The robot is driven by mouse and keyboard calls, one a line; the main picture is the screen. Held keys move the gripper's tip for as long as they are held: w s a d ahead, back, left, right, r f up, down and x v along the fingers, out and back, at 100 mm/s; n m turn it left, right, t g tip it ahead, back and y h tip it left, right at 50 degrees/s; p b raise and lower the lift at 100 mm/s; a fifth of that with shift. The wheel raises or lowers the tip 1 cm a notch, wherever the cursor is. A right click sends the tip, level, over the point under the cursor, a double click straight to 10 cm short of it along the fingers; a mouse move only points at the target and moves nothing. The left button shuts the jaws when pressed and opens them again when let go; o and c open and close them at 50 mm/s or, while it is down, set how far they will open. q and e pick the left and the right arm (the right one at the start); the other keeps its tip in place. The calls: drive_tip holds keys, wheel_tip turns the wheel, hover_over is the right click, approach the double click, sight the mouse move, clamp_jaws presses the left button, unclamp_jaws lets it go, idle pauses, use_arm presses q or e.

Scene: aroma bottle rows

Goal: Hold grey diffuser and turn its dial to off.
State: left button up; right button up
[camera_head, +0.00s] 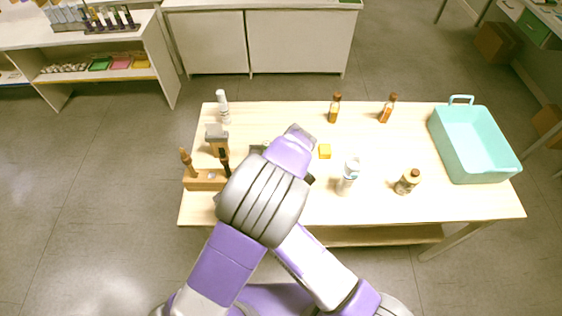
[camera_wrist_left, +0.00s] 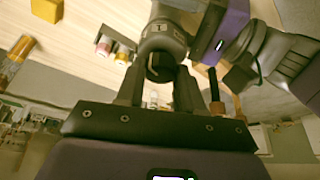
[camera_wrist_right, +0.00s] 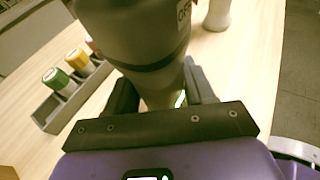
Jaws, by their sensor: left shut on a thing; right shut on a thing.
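The grey diffuser shows in the right wrist view (camera_wrist_right: 140,35) as a wide grey body tapering down, with a label partly reading "OFF" near its right edge. My right gripper (camera_wrist_right: 160,88) is shut on this body, one finger on each side. In the left wrist view the diffuser (camera_wrist_left: 163,38) shows a round grey end with a dark dial (camera_wrist_left: 158,70). My left gripper (camera_wrist_left: 160,88) is shut on the dial, its fingers at either side. The dial's exact setting cannot be read. In the head view my arms hide the diffuser and most of both grippers.
A grey rack (camera_wrist_right: 50,110) with coloured-capped vials stands close by. A wooden holder (camera_head: 205,180), a white bottle (camera_head: 348,178), a brown bottle (camera_head: 406,183), a yellow block (camera_head: 325,151) and a teal bin (camera_head: 485,178) are on the table. Two amber bottles stand at the back.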

use_arm(q)
drive_tip(key=m+h, duration=0.1)
drive_tip(key=m, duration=0.3)
drive_tip(key=shift+a+m+h, duration=0.15)
drive_tip(key=shift+m+h, duration=0.15)
drive_tip(key=shift+h, duration=0.1)
drive_tip(key=m+h, duration=0.1)
drive_tip(key=m, duration=0.2)
drive_tip(key=shift+a+m, duration=0.15)
drive_tip(key=shift+m, duration=0.25)
drive_tip(key=m+h, duration=0.1)
drive_tip(key=m, duration=0.2)
drive_tip(key=shift+h, duration=0.3)
drive_tip(key=shift+m+g+h, duration=0.4)
drive_tip(key=shift+m, duration=1.3)
drive_tip(key=o, duration=1)
drive_tip(key=shift+o, duration=0.2)
